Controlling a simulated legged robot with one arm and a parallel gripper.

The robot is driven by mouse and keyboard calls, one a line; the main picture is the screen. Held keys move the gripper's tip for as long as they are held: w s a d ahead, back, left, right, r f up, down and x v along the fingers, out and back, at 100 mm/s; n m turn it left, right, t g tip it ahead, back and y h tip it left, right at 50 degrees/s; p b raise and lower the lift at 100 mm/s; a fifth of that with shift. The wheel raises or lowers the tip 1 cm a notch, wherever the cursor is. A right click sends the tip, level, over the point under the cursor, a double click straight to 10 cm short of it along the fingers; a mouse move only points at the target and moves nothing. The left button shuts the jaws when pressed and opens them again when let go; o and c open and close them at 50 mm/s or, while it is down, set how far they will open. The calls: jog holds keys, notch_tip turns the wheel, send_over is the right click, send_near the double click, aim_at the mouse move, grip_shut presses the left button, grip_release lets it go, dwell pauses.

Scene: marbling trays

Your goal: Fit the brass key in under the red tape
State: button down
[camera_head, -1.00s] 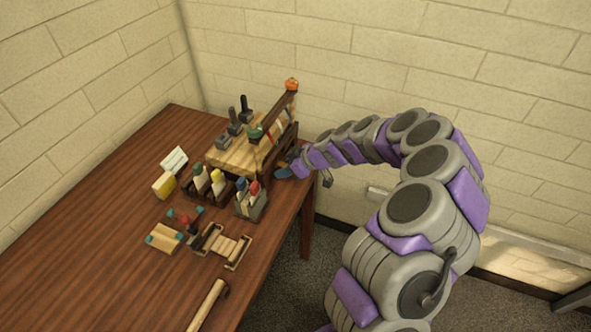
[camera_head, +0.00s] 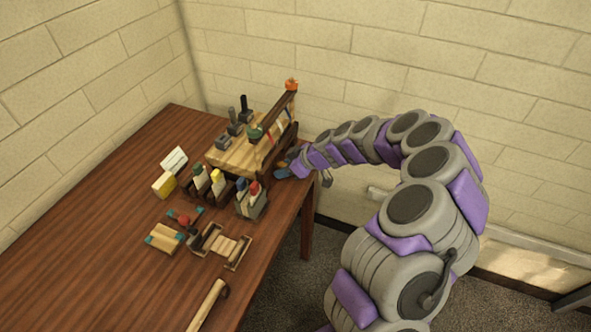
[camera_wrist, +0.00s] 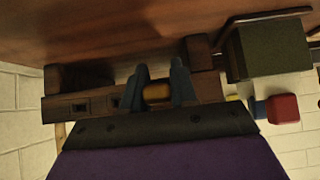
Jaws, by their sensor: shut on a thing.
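My gripper (camera_head: 283,173) is at the right end of the wooden rack (camera_head: 285,141), low beside its near side. In the wrist view my gripper (camera_wrist: 157,92) has its two blue-grey fingers closed on a small brass-coloured piece (camera_wrist: 157,93), likely the brass key; only its rounded part shows between them. It is in front of a brown wooden rail (camera_wrist: 95,106) with small dark slots. I cannot tell whether the piece touches the rail. A thin red strip (camera_head: 271,138), probably the red tape, hangs on the rack; it is not clear in the wrist view.
Holders with coloured-topped tools (camera_head: 250,203) stand left of my gripper. A pale wooden block (camera_head: 234,157) is behind. The table's right edge is close to my gripper.

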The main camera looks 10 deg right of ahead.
jog(key=shift+w+a, duration=0.1)
jog(key=shift+a, duration=0.05)
jog(key=c, duration=0.8)
grip_release()
jog(key=p+v, duration=0.3)
jog(key=v, duration=1.4)
jog(key=shift+d+p, duration=0.3)
jog(key=shift+d, duration=0.05)
